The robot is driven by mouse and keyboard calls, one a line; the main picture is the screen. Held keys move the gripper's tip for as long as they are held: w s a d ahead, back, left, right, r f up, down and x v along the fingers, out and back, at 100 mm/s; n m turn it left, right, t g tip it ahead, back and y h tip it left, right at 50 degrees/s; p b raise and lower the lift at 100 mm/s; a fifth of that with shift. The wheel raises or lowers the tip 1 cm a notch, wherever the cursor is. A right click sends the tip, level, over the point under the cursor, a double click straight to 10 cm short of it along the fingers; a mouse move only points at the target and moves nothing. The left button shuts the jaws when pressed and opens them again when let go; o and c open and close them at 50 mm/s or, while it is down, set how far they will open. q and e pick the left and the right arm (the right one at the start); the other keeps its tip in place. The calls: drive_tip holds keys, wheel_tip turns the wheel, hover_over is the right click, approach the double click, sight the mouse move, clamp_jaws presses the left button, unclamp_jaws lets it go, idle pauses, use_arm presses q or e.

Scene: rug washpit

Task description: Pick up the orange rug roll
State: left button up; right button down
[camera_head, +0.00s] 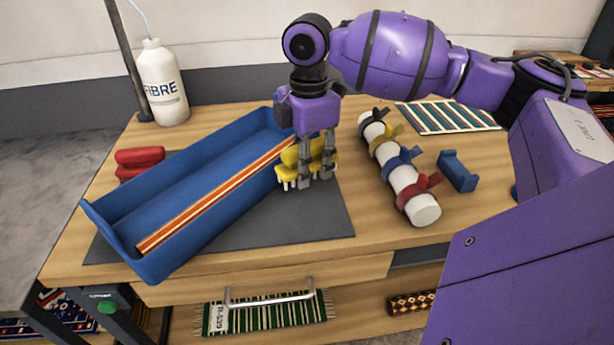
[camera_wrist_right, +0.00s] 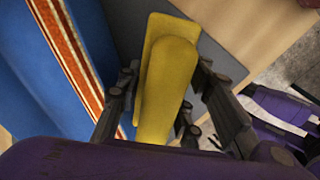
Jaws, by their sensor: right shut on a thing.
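A long, narrow orange rug piece (camera_head: 215,198) with red and pale stripes lies lengthwise in the blue tray (camera_head: 95,212). It also shows in the right wrist view (camera_wrist_right: 68,48) along the blue tray wall. Whether it is rolled or flat I cannot tell. My right gripper (camera_head: 318,180) points down at the tray's right side, beside the rug's far end. It is shut on a yellow brush-like tool (camera_head: 290,157) with pale tips. In the right wrist view the tool's yellow handle (camera_wrist_right: 168,85) sits between the fingers. My left gripper is not in view.
A white roll with coloured straps (camera_head: 404,178) and a small blue block (camera_head: 457,170) lie to the right. A white bottle (camera_head: 162,85) and red blocks (camera_head: 140,157) stand left. A grey mat (camera_head: 300,225) is bare in front. A flat striped rug (camera_head: 447,117) lies at the back right.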

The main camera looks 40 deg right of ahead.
drive_tip(key=f, duration=0.3)
drive_tip(key=shift+w+d+f+b, duration=0.1)
drive_tip(key=shift+w+f+b, duration=0.2)
drive_tip(key=shift+f, duration=0.1)
drive_tip(key=shift+s, duration=0.1)
drive_tip(key=c, duration=1.2)
unclamp_jaws()
